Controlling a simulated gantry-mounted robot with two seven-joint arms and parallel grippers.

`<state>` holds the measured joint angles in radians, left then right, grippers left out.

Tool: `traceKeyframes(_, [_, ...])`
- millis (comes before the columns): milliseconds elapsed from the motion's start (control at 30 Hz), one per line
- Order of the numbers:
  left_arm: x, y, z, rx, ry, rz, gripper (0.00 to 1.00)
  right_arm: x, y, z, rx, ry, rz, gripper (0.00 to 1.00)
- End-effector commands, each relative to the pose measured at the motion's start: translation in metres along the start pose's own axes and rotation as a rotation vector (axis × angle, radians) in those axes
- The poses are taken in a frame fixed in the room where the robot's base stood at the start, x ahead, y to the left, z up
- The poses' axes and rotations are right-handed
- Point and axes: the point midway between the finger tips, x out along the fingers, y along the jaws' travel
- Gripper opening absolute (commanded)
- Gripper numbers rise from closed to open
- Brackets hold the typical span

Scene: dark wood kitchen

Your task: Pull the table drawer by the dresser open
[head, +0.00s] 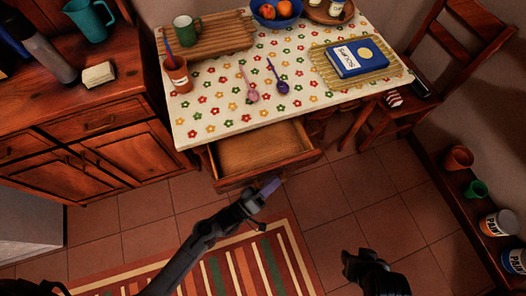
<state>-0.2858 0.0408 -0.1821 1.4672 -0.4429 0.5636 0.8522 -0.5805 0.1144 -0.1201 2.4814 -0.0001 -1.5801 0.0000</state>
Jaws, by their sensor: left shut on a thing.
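The table drawer (258,150) is wooden and stands pulled out from under the table (213,124) with the flowered cloth, on the side by the dresser (115,140). Its inside shows bare wood and looks empty. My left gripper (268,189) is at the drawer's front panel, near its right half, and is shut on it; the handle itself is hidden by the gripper. My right gripper (352,266) is low in the picture, over the floor and apart from the table; its fingers are too dark to read.
A chair (445,60) stands at the table's right. A low shelf with paint cans (500,223) and pots runs along the right wall. A striped rug (225,265) lies in front of the drawer. The tiled floor between is clear.

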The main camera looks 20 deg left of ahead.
Motion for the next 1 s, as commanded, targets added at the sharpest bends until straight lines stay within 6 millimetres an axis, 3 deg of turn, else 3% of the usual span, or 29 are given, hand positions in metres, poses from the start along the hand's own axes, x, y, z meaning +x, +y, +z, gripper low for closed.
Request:
traceKeyframes(33, [-0.005,0.015,0.011,-0.005,-0.001,0.0,0.0,-0.011,0.001,-0.004,-0.001,0.0,0.0,0.43])
traceKeyframes(100, [-0.012,0.025,0.027,-0.005,-0.001,0.0,0.0,-0.017,0.001,-0.005,-0.002,0.0,0.001,0.43])
traceKeyframes(400, [-0.032,0.055,0.074,-0.002,0.002,0.003,0.0,-0.029,0.003,-0.009,-0.009,-0.002,0.007,0.43])
traceKeyframes(600, [-0.037,0.062,0.086,0.0,0.001,0.003,0.0,-0.031,0.003,-0.009,-0.009,-0.002,0.007,0.43])
traceKeyframes(967, [-0.038,0.062,0.088,0.001,0.001,0.003,0.0,-0.031,0.002,-0.01,-0.004,-0.002,0.004,0.43])
traceKeyframes(1000, [-0.038,0.062,0.088,0.001,0.001,0.003,0.17,-0.031,0.002,-0.01,-0.004,-0.002,0.003,0.43])
